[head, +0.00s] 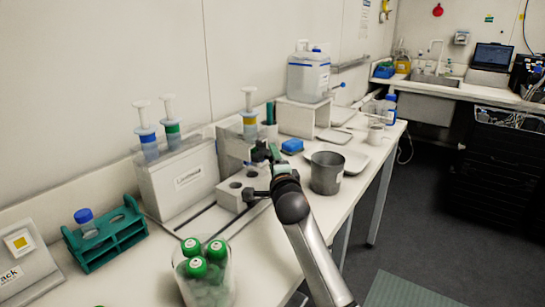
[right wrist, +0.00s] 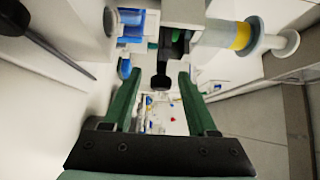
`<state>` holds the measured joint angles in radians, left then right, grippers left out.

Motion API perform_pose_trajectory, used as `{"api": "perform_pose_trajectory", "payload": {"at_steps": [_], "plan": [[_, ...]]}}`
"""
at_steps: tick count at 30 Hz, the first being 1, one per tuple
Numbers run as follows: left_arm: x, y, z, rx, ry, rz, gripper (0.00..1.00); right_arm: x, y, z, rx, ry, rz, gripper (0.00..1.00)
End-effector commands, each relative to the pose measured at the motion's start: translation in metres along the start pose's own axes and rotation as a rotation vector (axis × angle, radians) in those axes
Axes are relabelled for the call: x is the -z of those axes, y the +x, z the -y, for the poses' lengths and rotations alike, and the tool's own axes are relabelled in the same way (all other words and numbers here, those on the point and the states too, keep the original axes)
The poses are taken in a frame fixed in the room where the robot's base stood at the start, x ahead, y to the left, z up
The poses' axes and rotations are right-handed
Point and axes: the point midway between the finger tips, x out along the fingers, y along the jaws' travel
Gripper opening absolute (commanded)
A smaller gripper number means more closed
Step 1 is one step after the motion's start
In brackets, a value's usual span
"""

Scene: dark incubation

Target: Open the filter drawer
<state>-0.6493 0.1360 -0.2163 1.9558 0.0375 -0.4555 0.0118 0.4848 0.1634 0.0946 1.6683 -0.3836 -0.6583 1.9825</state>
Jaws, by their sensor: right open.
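A white box-like unit (head: 232,150) stands against the wall, holding a syringe with a yellow band (head: 249,115). The same banded syringe shows in the right wrist view (right wrist: 240,37). My right gripper (head: 266,154) is just in front of this unit, its arm coming from the lower right. In the right wrist view its two green fingers (right wrist: 160,76) are spread apart. A black knob-like part (right wrist: 160,82) shows between the fingertips, with no visible grip on it. I cannot tell for certain which part is the filter drawer. My left gripper is out of view.
Beside the arm stand a grey beaker (head: 326,174) and a white block with holes (head: 240,190). Another white box (head: 180,180) with syringes stands left. A jar of green-capped tubes (head: 206,272) is in front; a teal rack (head: 105,240) is further left.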

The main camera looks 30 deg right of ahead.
Motion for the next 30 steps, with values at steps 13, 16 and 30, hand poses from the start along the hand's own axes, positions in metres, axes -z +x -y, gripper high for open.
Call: {"api": "perform_pose_trajectory", "payload": {"at_steps": [13,16,30], "plan": [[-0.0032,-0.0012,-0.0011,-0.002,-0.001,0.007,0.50,-0.0002,-0.0005,0.0000,0.000,-0.001,-0.001,0.51],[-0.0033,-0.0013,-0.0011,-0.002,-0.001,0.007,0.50,-0.0002,-0.0004,0.0000,0.000,-0.001,-0.001,0.40],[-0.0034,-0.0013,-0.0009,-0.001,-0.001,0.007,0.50,-0.0003,-0.0004,-0.0001,0.000,-0.001,-0.001,0.00]]}}
